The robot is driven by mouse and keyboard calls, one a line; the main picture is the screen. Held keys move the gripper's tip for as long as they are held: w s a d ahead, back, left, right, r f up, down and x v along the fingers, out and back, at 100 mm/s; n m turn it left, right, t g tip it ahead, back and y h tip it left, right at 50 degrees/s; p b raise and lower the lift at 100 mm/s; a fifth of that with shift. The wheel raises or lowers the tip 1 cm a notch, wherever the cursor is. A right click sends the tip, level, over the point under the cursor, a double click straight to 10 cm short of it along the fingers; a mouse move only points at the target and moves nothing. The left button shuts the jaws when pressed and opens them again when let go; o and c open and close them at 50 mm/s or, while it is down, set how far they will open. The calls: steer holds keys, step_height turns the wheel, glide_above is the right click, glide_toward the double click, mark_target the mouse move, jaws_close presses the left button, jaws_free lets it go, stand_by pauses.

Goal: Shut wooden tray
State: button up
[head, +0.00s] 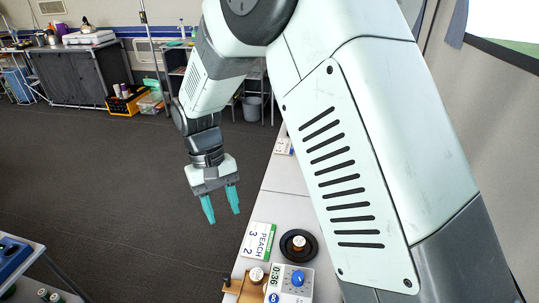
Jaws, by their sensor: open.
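My gripper (223,213) hangs over the dark floor, left of the white counter, with its two teal fingers pointing down. The fingers are apart with nothing between them. A brown wooden piece (246,292) with a dark knob shows at the bottom edge, below my gripper and well apart from it. It is cut off by the frame and partly covered by a white timer box, so I cannot tell whether it is the wooden tray or how far open it is.
On the white counter (286,205) stand a PEACH sign (258,241), a round black dish (309,254) and the white timer box (296,279) with a blue knob. My arm hides much of the counter. A table corner (22,264) is at lower left. The floor (110,180) between is clear.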

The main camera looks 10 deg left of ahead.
steer(key=w+d+r+m+t+y, duration=0.1)
steer(key=w+d+r+m+t, duration=0.1)
steer(key=d+r, duration=0.8)
steer(key=shift+r+m+y, duration=0.3)
steer(key=shift+r+y, duration=0.1)
steer(key=shift+r, duration=1.3)
steer(key=n, duration=0.3)
glide_above(226, 276)
step_height(226, 276, down, 20)
steer(key=r, duration=0.1)
steer(key=shift+y, duration=0.3)
step_height(226, 276, down, 11)
steer(key=shift+r, duration=0.1)
jaws_close()
